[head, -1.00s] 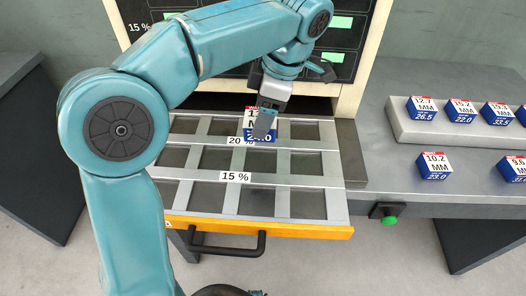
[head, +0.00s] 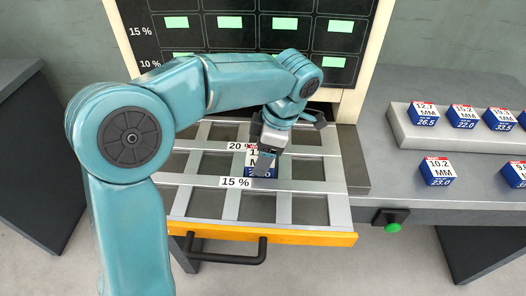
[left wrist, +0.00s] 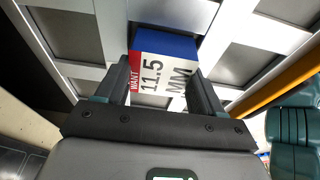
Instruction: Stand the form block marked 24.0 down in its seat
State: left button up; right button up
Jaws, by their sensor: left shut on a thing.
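My left gripper (head: 264,163) is shut on a blue form block (head: 250,161) with a red and white top. In the head view its front number is partly covered by the fingers. In the left wrist view the block (left wrist: 165,68) sits between both fingers, and its label reads WANT 11.5 MM. The open drawer grid (head: 337,209) has several square seats. The block is over the middle column, between the 20 % label (head: 238,146) and the 15 % label (head: 235,183). I cannot tell whether it touches the seat floor. My right gripper is not in view.
The drawer's yellow front edge (head: 300,237) has a black handle (head: 227,258). A grey bench at the right holds several blue blocks, one marked 10.2 MM (head: 437,171), some on a raised ledge (head: 408,131). A green button (head: 392,227) is on the bench front. Other visible seats look empty.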

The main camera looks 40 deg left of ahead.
pick_arm(q)
jog(key=o, duration=1.3)
jog(key=shift+w, duration=0.1)
jog(key=shift+r, duration=0.1)
jog(key=p+v, duration=0.2)
jog(key=v, duration=1)
jog(key=shift+p, duration=0.4)
